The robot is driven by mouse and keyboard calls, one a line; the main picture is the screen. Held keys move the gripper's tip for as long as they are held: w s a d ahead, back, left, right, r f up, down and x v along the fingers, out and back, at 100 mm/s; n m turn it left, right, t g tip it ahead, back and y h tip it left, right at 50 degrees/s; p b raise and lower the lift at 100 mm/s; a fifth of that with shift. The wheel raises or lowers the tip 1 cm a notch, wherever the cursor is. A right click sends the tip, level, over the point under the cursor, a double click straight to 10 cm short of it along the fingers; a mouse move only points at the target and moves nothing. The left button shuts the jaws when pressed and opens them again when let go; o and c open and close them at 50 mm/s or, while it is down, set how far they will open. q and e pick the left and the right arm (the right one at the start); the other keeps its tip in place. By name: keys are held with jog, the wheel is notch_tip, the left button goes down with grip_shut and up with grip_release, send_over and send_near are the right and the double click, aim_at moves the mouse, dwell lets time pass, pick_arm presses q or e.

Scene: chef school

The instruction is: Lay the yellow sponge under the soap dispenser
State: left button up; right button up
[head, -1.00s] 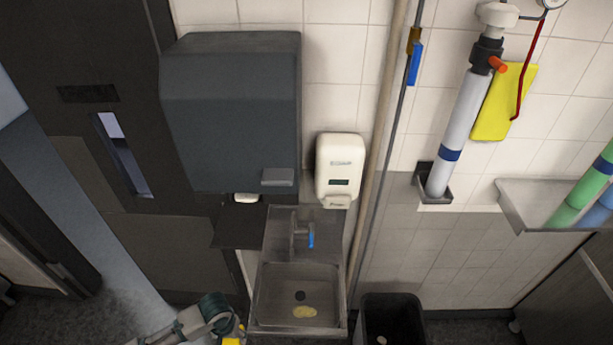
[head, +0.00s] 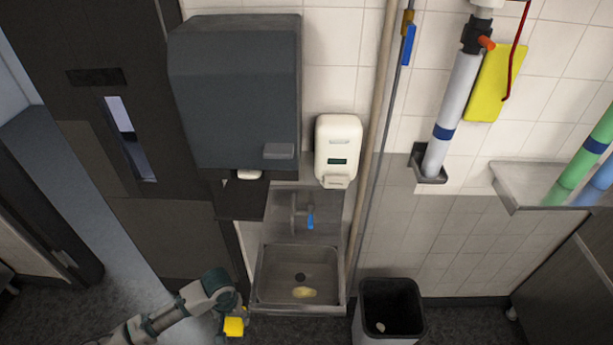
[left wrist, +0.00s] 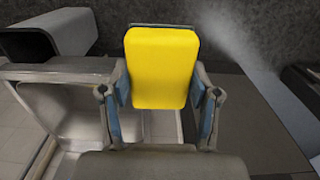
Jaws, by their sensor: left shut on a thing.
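The yellow sponge (left wrist: 161,68) is gripped between the two fingers of my left gripper (left wrist: 160,100) in the left wrist view. In the head view the sponge (head: 234,327) shows at the bottom, left of the sink, with my left gripper (head: 232,308) on it. The white soap dispenser (head: 338,150) hangs on the tiled wall, above and right of the sink (head: 272,284). The gripper is lower than the dispenser and to its left. My right gripper is in neither view.
A yellowish patch (head: 303,292) lies in the sink basin below the blue-handled tap (head: 310,218). A black bin (head: 411,318) stands right of the sink. A dark towel dispenser (head: 240,95) hangs to the left above a dark shelf (head: 240,199). A pole (head: 374,130) runs down beside the soap dispenser.

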pick_arm(q)
jog(key=w+d+r+b, duration=0.1)
jog(key=w+r+b, duration=0.2)
jog(key=w+r, duration=0.3)
notch_tip(320, 180, up, 2)
jog(key=shift+w+d+r+b, duration=0.15)
jog(key=shift+w+d+b, duration=0.05)
jog(key=shift+w+b, duration=0.2)
jog(key=shift+f, duration=0.2)
